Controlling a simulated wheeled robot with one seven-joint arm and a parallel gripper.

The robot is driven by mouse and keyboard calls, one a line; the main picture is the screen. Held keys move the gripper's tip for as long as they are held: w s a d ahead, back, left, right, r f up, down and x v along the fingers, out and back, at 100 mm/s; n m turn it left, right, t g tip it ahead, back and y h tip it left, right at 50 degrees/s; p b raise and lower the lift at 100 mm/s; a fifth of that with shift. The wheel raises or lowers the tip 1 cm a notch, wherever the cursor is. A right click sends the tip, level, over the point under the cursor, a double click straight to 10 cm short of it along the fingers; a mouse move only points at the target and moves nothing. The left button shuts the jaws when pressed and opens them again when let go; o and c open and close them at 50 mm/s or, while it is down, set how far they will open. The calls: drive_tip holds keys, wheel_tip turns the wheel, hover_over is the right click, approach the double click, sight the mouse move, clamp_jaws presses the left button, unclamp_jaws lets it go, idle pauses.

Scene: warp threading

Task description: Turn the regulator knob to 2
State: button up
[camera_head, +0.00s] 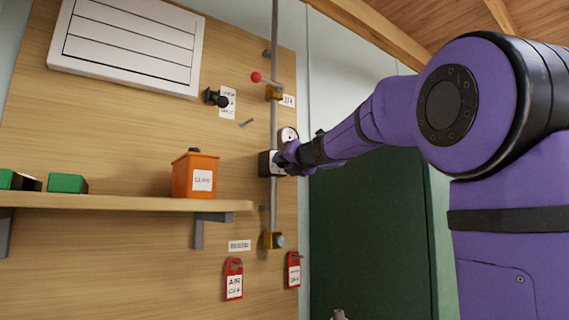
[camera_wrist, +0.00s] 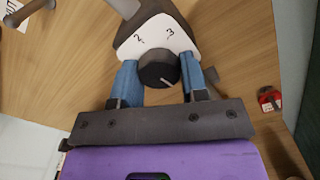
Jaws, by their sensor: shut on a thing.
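The regulator (camera_head: 265,163) is a dark body with a white face on a vertical pipe, and my gripper (camera_head: 290,157) is at it. In the wrist view, its white dial plate (camera_wrist: 150,33) shows a 2 at upper left and a 3 at upper right. The black regulator knob (camera_wrist: 158,68) sits below these numbers, between my gripper's blue fingers (camera_wrist: 158,80), which are shut on its sides. A short pale mark on the knob's face points to the lower right in that view, away from both numbers. The rest of the dial's markings are hidden.
A round gauge (camera_head: 289,134) sits just above the regulator. A red-balled lever (camera_head: 256,77) is higher on the pipe. A shelf (camera_head: 130,201) holds an orange container (camera_head: 193,176) to the left. Red tags (camera_head: 234,280) hang below.

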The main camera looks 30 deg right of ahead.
drive_tip(key=shift+d+r+n, duration=0.1)
drive_tip(key=shift+n, duration=8.65)
drive_tip(key=shift+d+r+n, duration=0.1)
drive_tip(key=shift+n, duration=8.65)
drive_tip(key=o, duration=0.9)
